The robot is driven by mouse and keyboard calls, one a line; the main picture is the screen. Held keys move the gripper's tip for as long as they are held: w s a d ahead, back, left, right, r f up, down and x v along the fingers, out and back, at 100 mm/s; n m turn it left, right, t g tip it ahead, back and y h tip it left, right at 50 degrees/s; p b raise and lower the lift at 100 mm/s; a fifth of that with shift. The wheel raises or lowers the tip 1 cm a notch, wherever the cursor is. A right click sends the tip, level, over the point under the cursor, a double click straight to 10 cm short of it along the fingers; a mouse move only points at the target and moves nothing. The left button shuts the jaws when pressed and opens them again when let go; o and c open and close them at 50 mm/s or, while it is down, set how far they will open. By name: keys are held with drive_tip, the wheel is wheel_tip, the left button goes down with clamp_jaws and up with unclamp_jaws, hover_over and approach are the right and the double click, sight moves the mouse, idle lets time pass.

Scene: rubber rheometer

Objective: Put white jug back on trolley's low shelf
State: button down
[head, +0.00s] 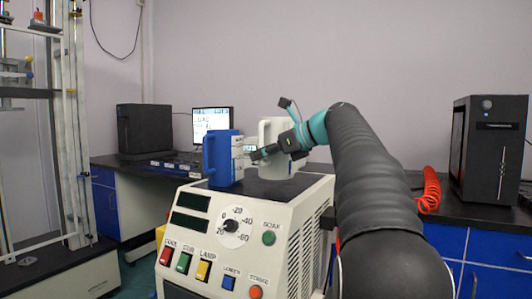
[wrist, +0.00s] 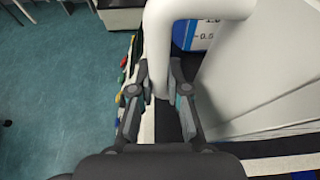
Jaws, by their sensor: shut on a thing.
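The white jug (head: 272,132) is upright over the back part of the cream machine's dark top in the head view. My gripper (head: 260,156) is shut on its handle. In the wrist view, the white handle (wrist: 157,50) passes between the fingers (wrist: 160,88), and the jug's pale body (wrist: 260,75) fills the right side. I cannot tell whether the jug's base touches the machine top. The trolley and its low shelf cannot be made out in either view.
A blue jug (head: 218,160) stands on the machine (head: 225,235), close left of the white jug. It also shows in the wrist view (wrist: 203,35). A black computer case (head: 489,150) and a red coiled hose (head: 431,190) are at the right. Open green floor (wrist: 55,90) shows left.

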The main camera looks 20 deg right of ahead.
sight(263, 164)
drive_tip(key=shift+s+f+b, duration=0.1)
drive_tip(key=shift+f+b, duration=0.6)
drive_tip(key=shift+f, duration=0.95)
drive_tip(key=shift+f, duration=0.15)
drive_tip(key=c, duration=1.2)
unclamp_jaws()
drive_tip(key=shift+f, duration=0.15)
drive_tip(key=shift+o, duration=0.2)
drive_tip(key=shift+s+r, duration=0.1)
drive_tip(key=shift+r, duration=0.1)
drive_tip(key=p+v, duration=0.1)
drive_tip(key=v, duration=1)
drive_tip(key=shift+s+d+p, duration=0.3)
drive_tip(key=shift+d, duration=0.05)
